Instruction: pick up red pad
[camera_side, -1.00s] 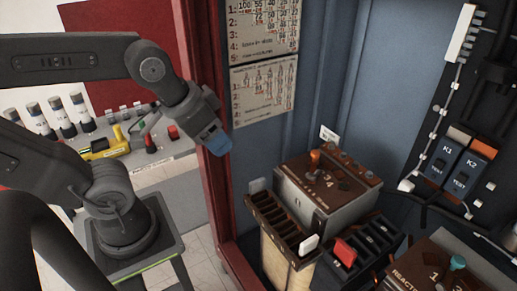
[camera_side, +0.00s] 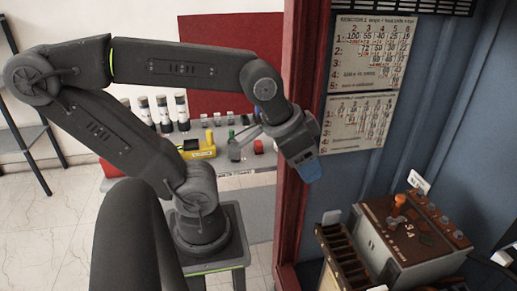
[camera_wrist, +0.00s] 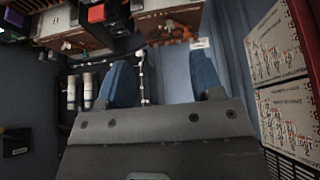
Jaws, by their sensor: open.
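A red pad (camera_wrist: 96,13) shows at the top left of the wrist view, on a dark box. In the side view now that spot is beyond the frame's right edge. My gripper (camera_wrist: 163,78) is open and empty, its two blue fingers spread apart in the wrist view. In the side view my gripper (camera_side: 309,171) hangs in the air by the red door post, apart from everything, fingers tilted downward. The red pad lies well away from the fingers.
A red post (camera_side: 293,150) stands close to my gripper. Printed charts (camera_side: 370,75) hang on the blue cabinet wall. A brown-topped transformer unit (camera_side: 410,235) with an orange knob is at the lower right. A grey bench (camera_side: 250,205) behind holds bottles, a yellow tool and a small red block (camera_side: 258,146).

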